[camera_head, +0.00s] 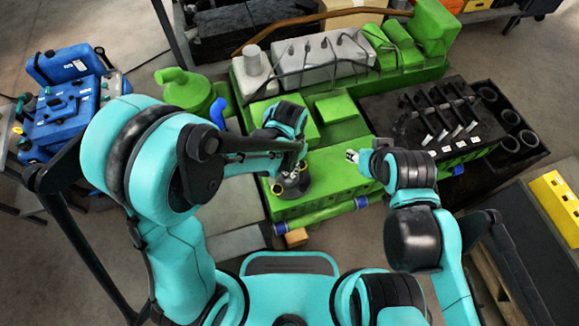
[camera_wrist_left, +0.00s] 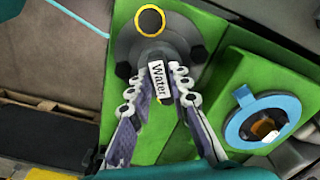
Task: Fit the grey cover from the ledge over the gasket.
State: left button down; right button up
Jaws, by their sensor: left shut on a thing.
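The grey cover (camera_wrist_left: 168,48) is a dark, rounded piece with lugs at its edge, a yellow-ringed round port and a white "Water" label. It also shows in the head view (camera_head: 296,188), over the green engine block. My left gripper (camera_wrist_left: 160,88) is shut on its labelled part. I cannot tell whether the cover rests on the green surface or hangs just above. A blue ring with a tab (camera_wrist_left: 236,128), apparently the gasket, lies around an opening in the green block, right of the cover. My right gripper (camera_head: 352,156) is over the block, apart from the cover; its jaws are unclear.
The green engine (camera_head: 340,185) fills the middle, with a grey valve cover (camera_head: 318,58) behind. A black tray (camera_head: 515,135) with rings and rods stands right. A blue case (camera_head: 65,110) is at left. A yellow part (camera_head: 556,202) lies at far right.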

pick_arm(q)
jog(key=shift+r+p, duration=1.4)
jog(key=shift+r, duration=0.75)
